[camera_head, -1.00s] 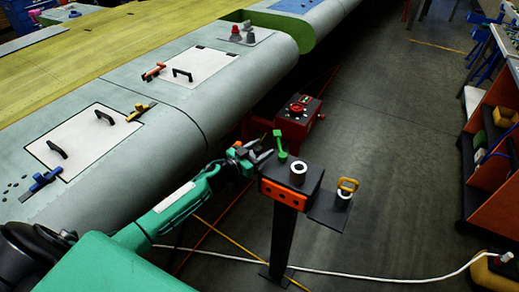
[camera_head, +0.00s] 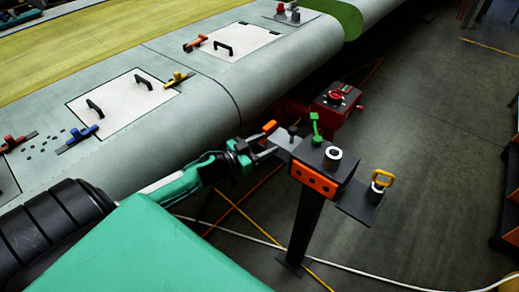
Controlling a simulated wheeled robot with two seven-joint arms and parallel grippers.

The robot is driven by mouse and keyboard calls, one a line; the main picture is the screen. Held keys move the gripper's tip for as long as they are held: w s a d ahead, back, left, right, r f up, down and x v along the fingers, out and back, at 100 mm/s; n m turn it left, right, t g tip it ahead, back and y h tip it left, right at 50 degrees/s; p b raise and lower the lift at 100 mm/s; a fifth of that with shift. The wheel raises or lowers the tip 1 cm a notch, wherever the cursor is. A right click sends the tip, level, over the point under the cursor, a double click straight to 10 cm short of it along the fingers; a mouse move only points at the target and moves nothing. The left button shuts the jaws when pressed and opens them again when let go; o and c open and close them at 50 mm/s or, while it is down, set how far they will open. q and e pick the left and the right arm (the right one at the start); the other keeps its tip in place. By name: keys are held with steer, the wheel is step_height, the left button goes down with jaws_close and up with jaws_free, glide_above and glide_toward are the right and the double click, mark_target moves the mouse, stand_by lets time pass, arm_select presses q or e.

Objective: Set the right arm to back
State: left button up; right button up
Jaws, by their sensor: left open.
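My left gripper (camera_head: 265,146) reaches in from the left, between the wing's edge and the post-mounted control box. It is open, with no object seen between its fingers. Its tips are near a small grey plate (camera_head: 288,141) at the box's left side; I cannot tell whether they touch it. An orange piece (camera_head: 270,127) shows just above the fingers. My right arm and right gripper are not in view.
The control box (camera_head: 316,181) has a green lever (camera_head: 315,127) and a white ring; its side plate carries a yellow-handled piece (camera_head: 381,181). A red box (camera_head: 335,105) stands behind. The wing (camera_head: 190,95) fills the left.

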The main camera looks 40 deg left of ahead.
arm_select(q)
steer(key=shift+v, duration=0.85)
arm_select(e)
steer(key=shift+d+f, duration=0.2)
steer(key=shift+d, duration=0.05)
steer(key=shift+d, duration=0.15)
